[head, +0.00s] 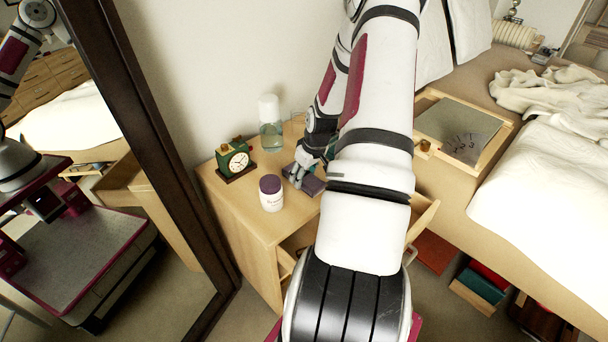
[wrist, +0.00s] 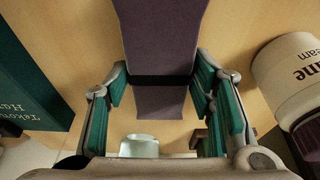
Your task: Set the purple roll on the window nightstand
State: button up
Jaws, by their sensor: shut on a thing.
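The purple roll (wrist: 160,40) shows in the wrist view as a dark purple piece with a black band across it. My gripper (wrist: 160,82) has its teal-padded fingers on both sides of the roll, shut on it. In the head view my gripper (head: 301,174) is over the top of the light wood nightstand (head: 240,205), and part of the purple roll (head: 312,185) shows beside the fingers. The roll is at or just above the nightstand's top; I cannot tell whether it touches. My arm hides part of the nightstand.
A green clock (head: 236,159), a clear bottle with a white cap (head: 270,125) and a white jar with a purple lid (head: 271,196) stand close by on the nightstand. Its drawer (head: 424,217) is open. A mirror (head: 160,150) stands left, a bed (head: 550,190) right.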

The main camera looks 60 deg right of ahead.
aim_at(311, 181)
jog(key=o, duration=1)
jog(key=shift+o, duration=0.2)
jog(key=d+p+v, duration=0.1)
jog(key=p+v, duration=0.2)
jog(key=v, duration=0.8)
jog(key=a+r+n+g+h, duration=0.1)
jog(key=a+r+n+g, duration=0.1)
jog(key=a+r, duration=2.1)
jog(key=s+a+r+y, duration=0.1)
jog(key=s+a, duration=0.7)
jog(key=s+a+r, duration=0.2)
jog(key=s+a, duration=0.7)
jog(key=shift+a+r+n+y, duration=0.3)
jog(key=shift+r+y, duration=0.05)
jog(key=shift+y, duration=0.05)
